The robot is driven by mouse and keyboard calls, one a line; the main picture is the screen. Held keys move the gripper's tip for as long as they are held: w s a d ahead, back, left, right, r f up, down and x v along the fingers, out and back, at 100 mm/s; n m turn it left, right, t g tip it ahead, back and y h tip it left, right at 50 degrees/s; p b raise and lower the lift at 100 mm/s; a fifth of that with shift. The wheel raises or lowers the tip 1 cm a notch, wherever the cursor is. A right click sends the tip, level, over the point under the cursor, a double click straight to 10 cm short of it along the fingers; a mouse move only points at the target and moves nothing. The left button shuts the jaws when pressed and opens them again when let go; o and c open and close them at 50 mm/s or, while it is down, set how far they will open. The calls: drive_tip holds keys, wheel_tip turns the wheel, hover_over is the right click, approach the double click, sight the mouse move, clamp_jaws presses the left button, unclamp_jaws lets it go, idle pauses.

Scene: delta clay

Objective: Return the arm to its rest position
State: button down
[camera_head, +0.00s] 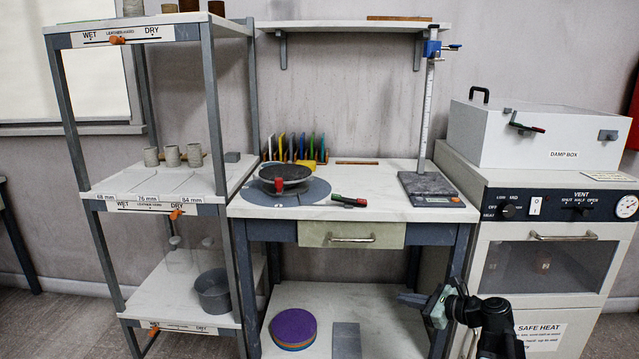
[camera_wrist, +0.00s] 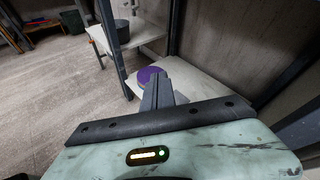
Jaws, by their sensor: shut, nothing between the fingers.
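My gripper (camera_head: 404,298) is low at the right of the head view, in front of the table's right legs and below the tabletop. Its fingers point left, toward the lower shelf. In the wrist view my gripper (camera_wrist: 158,84) has its dark fingers together, with nothing between them. My dark arm folds down at the lower right of the head view.
The worktable (camera_head: 240,208) carries a turntable wheel (camera_head: 285,173) and a height gauge (camera_head: 426,185). A drying rack (camera_head: 96,190) stands left, a heating cabinet (camera_head: 480,255) right. Open floor shows left in the wrist view.

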drive_tip(key=s+a+f+n+g, duration=0.1)
drive_tip(key=a+f+n+g, duration=0.15)
drive_tip(key=a, duration=0.45)
drive_tip(key=s+a+f+n+g, duration=0.1)
drive_tip(key=a+f+n+g, duration=0.15)
drive_tip(key=a, duration=0.35)
drive_tip(key=s+a+f+n+g+h, duration=0.45)
drive_tip(key=s+a+f+n, duration=0.35)
drive_tip(key=n, duration=0.4)
drive_tip(key=s+d+f+n+h, duration=0.2)
drive_tip(key=s+d+n+h, duration=0.25)
drive_tip(key=d+n, duration=0.4)
wheel_tip(320, 180, up, 38)
drive_tip(key=p, duration=3.8)
drive_tip(key=shift+w+d+m+g+p, duration=0.15)
drive_tip(key=shift+w+m+g+p, duration=0.2)
drive_tip(key=shift+w+g, duration=0.1)
